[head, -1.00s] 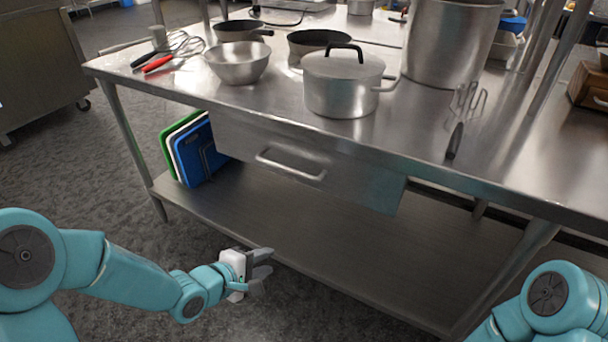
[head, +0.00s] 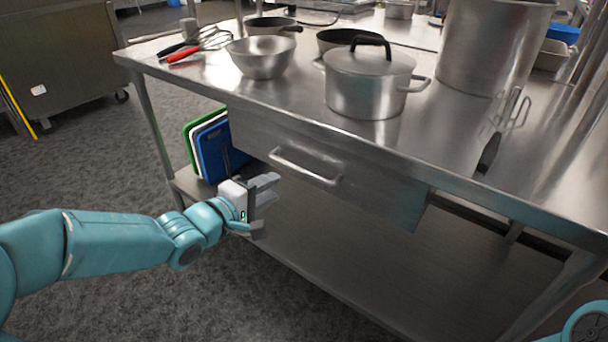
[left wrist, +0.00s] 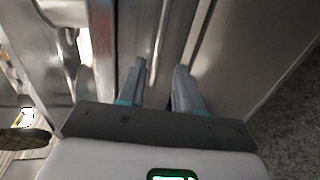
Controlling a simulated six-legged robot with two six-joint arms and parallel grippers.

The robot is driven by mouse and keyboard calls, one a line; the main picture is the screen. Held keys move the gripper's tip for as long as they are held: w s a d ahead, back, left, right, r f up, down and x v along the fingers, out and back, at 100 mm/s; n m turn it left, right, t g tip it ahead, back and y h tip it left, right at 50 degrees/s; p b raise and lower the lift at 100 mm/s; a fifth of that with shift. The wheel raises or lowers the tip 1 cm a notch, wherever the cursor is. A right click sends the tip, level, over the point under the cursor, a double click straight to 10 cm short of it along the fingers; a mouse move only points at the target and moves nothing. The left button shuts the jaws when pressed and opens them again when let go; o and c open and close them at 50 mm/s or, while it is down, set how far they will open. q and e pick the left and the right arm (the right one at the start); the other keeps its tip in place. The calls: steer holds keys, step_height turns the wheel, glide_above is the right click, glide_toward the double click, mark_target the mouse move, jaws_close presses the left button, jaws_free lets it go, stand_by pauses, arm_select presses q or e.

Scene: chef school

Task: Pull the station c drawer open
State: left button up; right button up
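The steel drawer (head: 375,187) hangs under the worktop of the steel table, and its front looks flush and closed. Its bar handle (head: 305,167) runs along the middle of the front. My left gripper (head: 272,203) is open and empty, in front of the table, below and left of the handle and apart from it. In the left wrist view the two fingers (left wrist: 158,85) stand apart with a gap between them, with steel surfaces beyond. Only a bit of my right arm shows at the lower right of the head view; its gripper is out of view.
On the worktop (head: 215,84) stand a lidded pot (head: 368,85), a steel bowl (head: 260,60), a tall stockpot (head: 490,45) and pans. Coloured cutting boards (head: 215,150) stand on the lower shelf (head: 330,260), left of the drawer. The floor in front is clear.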

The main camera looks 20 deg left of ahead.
mark_target(300, 172)
arm_select(q)
steer(key=b+x, duration=0.2)
steer(key=x, duration=0.9)
steer(key=shift+w+d, duration=0.2)
steer(key=shift+w, duration=0.1)
jaws_close()
